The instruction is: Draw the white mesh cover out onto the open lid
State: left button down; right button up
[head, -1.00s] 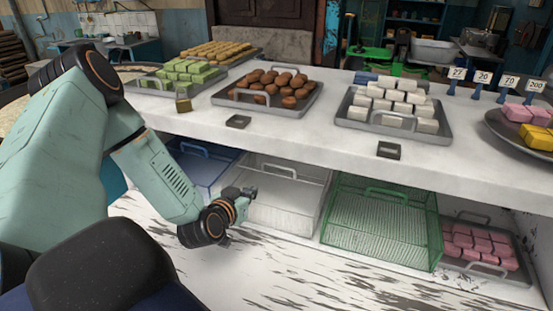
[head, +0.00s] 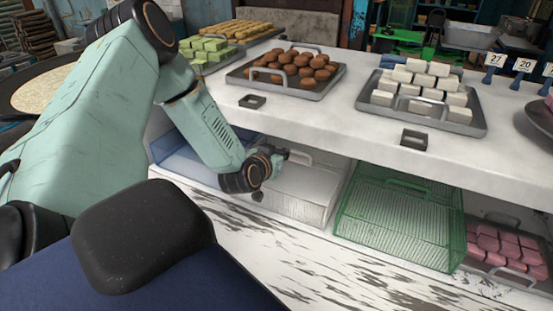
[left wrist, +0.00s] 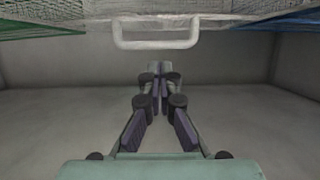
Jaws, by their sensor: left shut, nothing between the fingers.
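The white mesh cover (head: 302,194) sits on the lower shelf under the counter, between a blue cover and a green one. Its handle (left wrist: 155,44) shows at the top of the left wrist view. My left gripper (head: 279,157) is at the cover's handle side in the head view, partly hidden by its own wrist. In the left wrist view its fingers (left wrist: 160,70) are shut and empty, just below the handle in the picture, with a small gap. The worn white board (head: 245,225) in front of the covers looks like the open lid; it is bare. My right gripper is out of view.
The blue cover (head: 190,158) stands left and the green mesh cover (head: 400,222) right, close to the white one. A tray of pink blocks (head: 500,250) is farther right. The counter (head: 330,115) overhangs the covers and bears trays of sweets.

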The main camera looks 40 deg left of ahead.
aim_at(289, 165)
pick_arm(q)
jog(key=b+x, duration=0.1)
jog(key=x, duration=0.4)
jog(key=shift+a+r, duration=0.1)
jog(key=shift+r, duration=0.05)
jog(key=shift+s, duration=0.1)
jog(key=shift+f, duration=0.25)
